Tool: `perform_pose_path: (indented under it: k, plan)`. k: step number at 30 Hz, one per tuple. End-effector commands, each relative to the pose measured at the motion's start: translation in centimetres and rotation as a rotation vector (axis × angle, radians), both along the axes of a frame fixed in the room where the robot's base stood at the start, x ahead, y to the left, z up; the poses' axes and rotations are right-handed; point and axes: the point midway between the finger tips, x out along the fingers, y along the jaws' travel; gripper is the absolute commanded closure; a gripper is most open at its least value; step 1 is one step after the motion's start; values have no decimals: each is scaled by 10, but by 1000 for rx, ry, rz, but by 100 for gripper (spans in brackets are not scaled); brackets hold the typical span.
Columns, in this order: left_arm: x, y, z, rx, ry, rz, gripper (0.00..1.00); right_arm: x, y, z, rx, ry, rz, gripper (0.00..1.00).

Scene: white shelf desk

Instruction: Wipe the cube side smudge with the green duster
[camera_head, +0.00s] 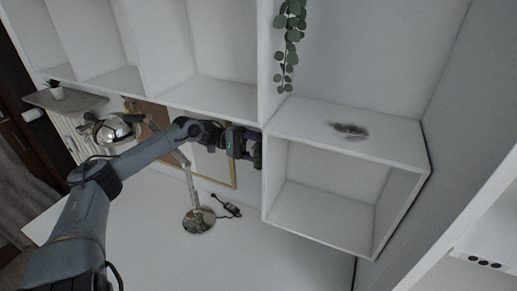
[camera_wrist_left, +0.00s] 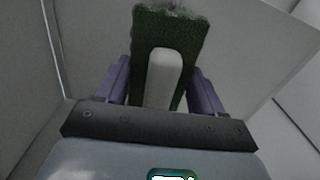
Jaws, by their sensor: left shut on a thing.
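The white open cube (camera_head: 388,229) stands at the right of the desk, and its open front shows. A dark grey smudge (camera_head: 348,131) is on the cube's upper outer face in the head view. My left gripper (camera_head: 252,148) is beside the cube's left edge, apart from the smudge. In the left wrist view its purple fingers (camera_wrist_left: 161,88) are shut on the white handle (camera_wrist_left: 163,77) of the green duster (camera_wrist_left: 168,28). The duster's dark green pad lies beyond the handle. In the head view the duster is mostly hidden by the gripper. My right gripper is not in view.
A trailing green plant (camera_head: 291,40) hangs above the cube. A chrome lamp (camera_head: 110,130) with a round base (camera_head: 199,220) stands to the left, with a wooden frame (camera_head: 229,170) behind.

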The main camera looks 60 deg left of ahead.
Motion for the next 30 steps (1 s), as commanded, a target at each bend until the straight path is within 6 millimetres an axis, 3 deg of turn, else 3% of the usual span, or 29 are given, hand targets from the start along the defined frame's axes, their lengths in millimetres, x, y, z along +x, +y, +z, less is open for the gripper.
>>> perform_pose_path:
  k: [30]
  plan:
    - [10,-14,0,-1,-1,0,56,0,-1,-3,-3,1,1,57]
